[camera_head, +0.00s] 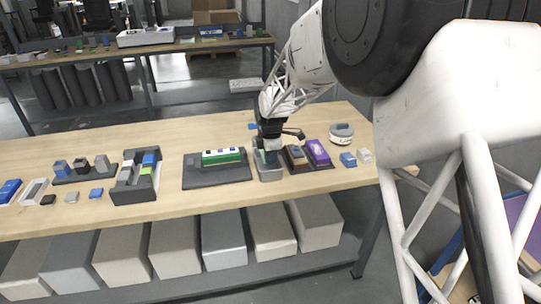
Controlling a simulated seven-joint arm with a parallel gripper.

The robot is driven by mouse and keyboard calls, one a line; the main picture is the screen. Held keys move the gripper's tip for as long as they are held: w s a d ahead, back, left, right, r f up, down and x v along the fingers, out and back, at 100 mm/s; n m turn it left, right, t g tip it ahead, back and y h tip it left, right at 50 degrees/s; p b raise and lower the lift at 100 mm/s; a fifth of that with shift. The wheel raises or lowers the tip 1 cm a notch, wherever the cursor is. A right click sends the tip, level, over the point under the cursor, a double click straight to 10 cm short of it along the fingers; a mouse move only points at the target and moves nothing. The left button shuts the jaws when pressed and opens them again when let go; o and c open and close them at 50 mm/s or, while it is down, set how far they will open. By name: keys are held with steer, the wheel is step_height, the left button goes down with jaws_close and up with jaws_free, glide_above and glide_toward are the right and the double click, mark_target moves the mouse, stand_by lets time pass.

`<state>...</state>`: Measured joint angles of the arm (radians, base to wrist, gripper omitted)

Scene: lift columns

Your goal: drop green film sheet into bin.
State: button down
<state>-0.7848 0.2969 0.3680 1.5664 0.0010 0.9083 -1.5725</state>
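A small grey open bin (271,174) stands on the wooden table, right of the centre. My gripper (271,146) points down directly over this bin, with its fingertips near the bin's opening. A small dark-green patch (261,157) shows at the bin's opening, just below the gripper; it may be the green film sheet. I cannot tell if the patch is held in the fingers or rests in the bin. The finger gap is too small and too covered to read.
Left of the bin, a dark tray (217,176) holds a green block-like item (223,157). Close on the right are a dark holder with a brown top (296,156) and a purple item (318,152). A round white container (341,134) stands farther right. Bare table lies behind the trays.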

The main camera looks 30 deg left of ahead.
stand_by(0.4)
steer(key=c, duration=0.9)
jaws_free()
steer(key=shift+c, duration=0.2)
steer(key=shift+r, duration=0.1)
steer(key=shift+r, duration=2.9)
